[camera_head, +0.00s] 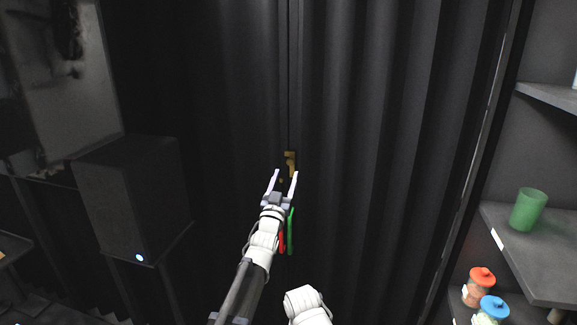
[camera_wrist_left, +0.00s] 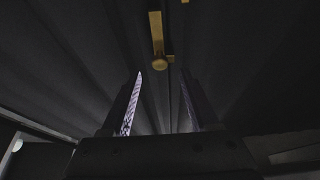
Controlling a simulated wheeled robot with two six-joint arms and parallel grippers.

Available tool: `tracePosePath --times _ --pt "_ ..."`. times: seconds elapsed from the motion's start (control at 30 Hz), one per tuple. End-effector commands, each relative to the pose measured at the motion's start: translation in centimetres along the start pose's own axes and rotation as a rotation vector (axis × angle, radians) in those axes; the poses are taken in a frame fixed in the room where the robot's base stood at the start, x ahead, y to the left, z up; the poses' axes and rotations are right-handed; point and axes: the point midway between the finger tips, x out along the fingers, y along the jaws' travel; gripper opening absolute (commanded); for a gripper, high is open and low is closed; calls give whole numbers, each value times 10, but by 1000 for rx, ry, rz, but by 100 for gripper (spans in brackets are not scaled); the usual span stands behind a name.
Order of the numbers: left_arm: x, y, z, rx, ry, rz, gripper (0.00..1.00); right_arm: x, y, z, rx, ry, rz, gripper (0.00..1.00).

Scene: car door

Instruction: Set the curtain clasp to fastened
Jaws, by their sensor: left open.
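The curtain clasp (camera_head: 290,160) is a small brass piece at the seam between the two dark curtain panels (camera_head: 370,130). In the left wrist view the clasp (camera_wrist_left: 157,35) shows as an upright brass bar with a round knob at its lower end and a small side tab at right. My left gripper (camera_head: 283,176) is open and empty, just below and in front of the clasp. In the left wrist view its two fingers (camera_wrist_left: 160,80) stand apart with the knob beyond their tips, between them. Whether the clasp is fastened I cannot tell. My right gripper is not in view.
A red strip (camera_head: 282,236) and a green strip (camera_head: 291,232) hang behind my left wrist. A dark box (camera_head: 130,195) stands at left. At right, shelves (camera_head: 535,255) hold a green cup (camera_head: 528,209), a red-lidded jar (camera_head: 478,287) and a blue-lidded jar (camera_head: 491,310).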

Motion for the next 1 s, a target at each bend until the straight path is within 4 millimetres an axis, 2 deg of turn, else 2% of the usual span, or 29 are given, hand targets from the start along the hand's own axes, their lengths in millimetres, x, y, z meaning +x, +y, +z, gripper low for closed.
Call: tracePosePath --times 0.03,0.23,0.57,1.0 --pt "14 0 -2 0 0 0 61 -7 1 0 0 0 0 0" --pt "41 0 -1 0 -1 0 61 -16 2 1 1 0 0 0" --pt "44 0 0 0 -1 0 61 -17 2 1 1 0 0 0" --pt "44 0 0 0 -1 0 11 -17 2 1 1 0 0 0"
